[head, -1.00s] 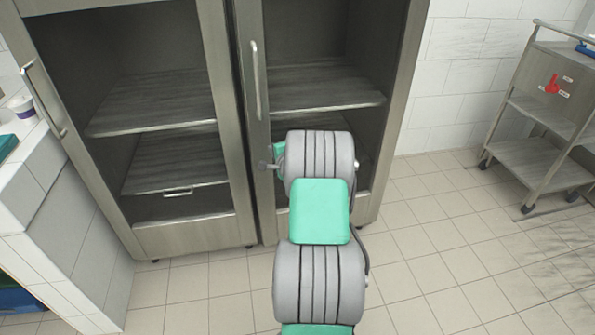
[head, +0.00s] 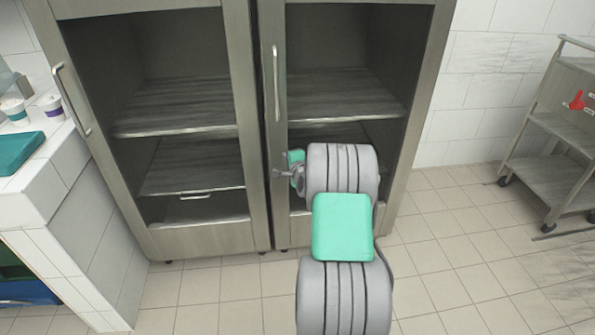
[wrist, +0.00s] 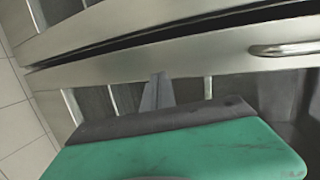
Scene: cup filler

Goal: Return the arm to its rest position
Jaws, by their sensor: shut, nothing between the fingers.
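My arm, grey with green panels, reaches forward from the bottom of the head view. My gripper (head: 283,173) shows as a small grey tip left of the arm's far end, in front of the cabinet's right door. In the wrist view my gripper (wrist: 157,92) is shut, with its grey fingers together and nothing between them. The steel cabinet (head: 258,120) stands close in front of it, with two glazed doors and long handles. I cannot tell how wide the gap is between the fingertips and the door.
A tiled counter (head: 75,190) on the left holds a teal tray (head: 18,150) and cups, including a white and purple one (head: 51,106). A steel cart (head: 560,140) stands at the right. The tiled floor (head: 450,250) between cabinet and cart is clear.

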